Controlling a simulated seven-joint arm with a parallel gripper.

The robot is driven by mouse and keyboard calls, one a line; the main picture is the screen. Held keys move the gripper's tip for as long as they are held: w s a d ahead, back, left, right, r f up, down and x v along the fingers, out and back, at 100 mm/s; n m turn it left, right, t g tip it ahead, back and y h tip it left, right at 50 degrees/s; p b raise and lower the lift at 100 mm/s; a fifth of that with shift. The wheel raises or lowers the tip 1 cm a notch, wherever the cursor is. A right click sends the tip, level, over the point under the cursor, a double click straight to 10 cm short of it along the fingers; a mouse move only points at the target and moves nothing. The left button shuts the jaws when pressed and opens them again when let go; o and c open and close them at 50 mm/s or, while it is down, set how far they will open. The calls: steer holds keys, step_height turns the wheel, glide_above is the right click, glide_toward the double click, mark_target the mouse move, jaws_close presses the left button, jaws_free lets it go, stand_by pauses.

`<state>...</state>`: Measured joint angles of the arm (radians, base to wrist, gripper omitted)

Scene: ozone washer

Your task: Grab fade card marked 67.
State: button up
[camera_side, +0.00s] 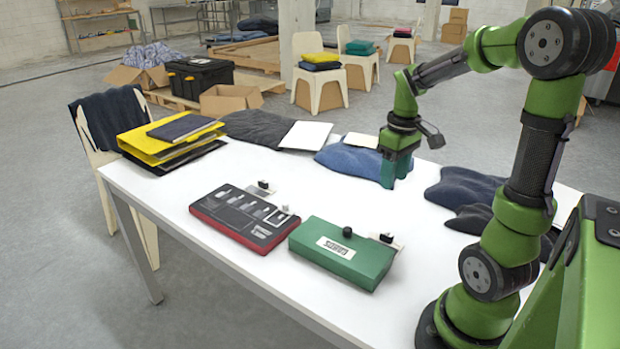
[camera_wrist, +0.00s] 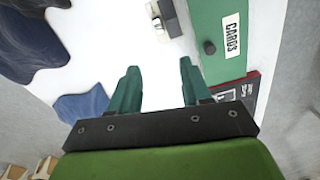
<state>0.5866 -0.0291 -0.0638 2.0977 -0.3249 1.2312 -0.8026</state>
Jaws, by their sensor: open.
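No card with a readable 67 shows in either view. A green box (camera_side: 345,250) with a white label and a dark knob on its closed top sits on the white table. In the wrist view its label reads "CARDS" on the green box (camera_wrist: 211,68). A small pale card with a dark block (camera_side: 388,239) lies by the box's right end; no number on it is readable. My gripper (camera_side: 389,183) is above the table behind the box, pointing down. Its fingers (camera_wrist: 160,85) are apart and empty in the wrist view. The box's inside is hidden.
A red-edged black tray (camera_side: 240,222) with small pieces lies left of the box. Yellow binders (camera_side: 165,145) are stacked at the far left. Dark and blue cloths (camera_side: 350,158) lie along the back, with more cloths (camera_side: 465,188) at right.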

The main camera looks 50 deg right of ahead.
mark_target(387, 233)
steer(key=f, duration=0.5)
steer(key=f+n, duration=0.1)
steer(key=f, duration=0.5)
steer(key=f+n, duration=0.1)
steer(key=f, duration=0.4)
steer(key=shift+s+f, duration=0.15)
steer(key=shift+s, duration=0.15)
jaws_close()
